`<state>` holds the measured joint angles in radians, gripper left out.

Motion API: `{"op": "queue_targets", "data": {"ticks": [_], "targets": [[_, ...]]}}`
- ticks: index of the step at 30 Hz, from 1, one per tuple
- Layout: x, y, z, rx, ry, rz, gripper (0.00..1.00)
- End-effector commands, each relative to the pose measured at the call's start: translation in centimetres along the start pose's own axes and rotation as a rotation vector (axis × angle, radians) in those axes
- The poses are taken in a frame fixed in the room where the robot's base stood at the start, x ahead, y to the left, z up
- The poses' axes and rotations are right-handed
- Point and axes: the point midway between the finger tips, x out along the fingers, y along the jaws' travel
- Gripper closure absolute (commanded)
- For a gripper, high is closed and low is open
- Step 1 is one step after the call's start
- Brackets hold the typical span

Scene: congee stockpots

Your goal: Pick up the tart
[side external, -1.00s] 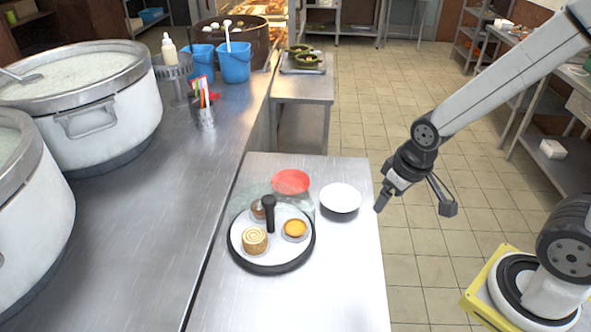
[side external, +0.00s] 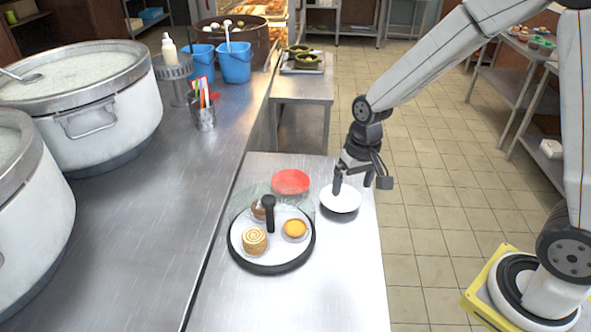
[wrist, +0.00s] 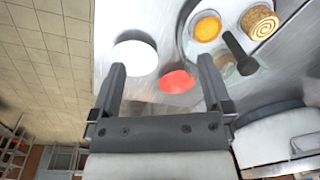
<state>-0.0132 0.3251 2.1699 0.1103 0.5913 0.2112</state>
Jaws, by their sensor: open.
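The tart (side external: 295,229), with an orange-yellow filling, sits on the right side of a round white tray with a dark rim (side external: 272,269). It also shows in the wrist view (wrist: 207,28), at the top right. A swirl-topped roll (side external: 254,241) and a brown pastry (side external: 259,209), partly hidden, share the tray. A black upright handle (side external: 268,214) stands among them, with a clear cover beside it. My gripper (side external: 361,185) is open and empty above the white bowl, to the upper right of the tart and apart from it.
A white bowl (side external: 341,198) and a red plate (side external: 291,181) are behind the tray on the steel table (side external: 330,285). Large stockpots (side external: 110,105) stand on the counter at left. The table's front part is clear.

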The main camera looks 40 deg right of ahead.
Motion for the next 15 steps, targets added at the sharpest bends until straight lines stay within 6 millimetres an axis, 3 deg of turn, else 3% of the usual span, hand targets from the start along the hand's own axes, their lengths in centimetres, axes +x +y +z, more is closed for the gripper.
{"op": "queue_targets", "data": {"ticks": [6, 15], "targets": [[2.2, -2.2, -3.5, 0.145, -0.102, -0.012, 0.0], [5.8, -5.0, -7.2, 0.333, -0.244, -0.021, 0.0]]}}
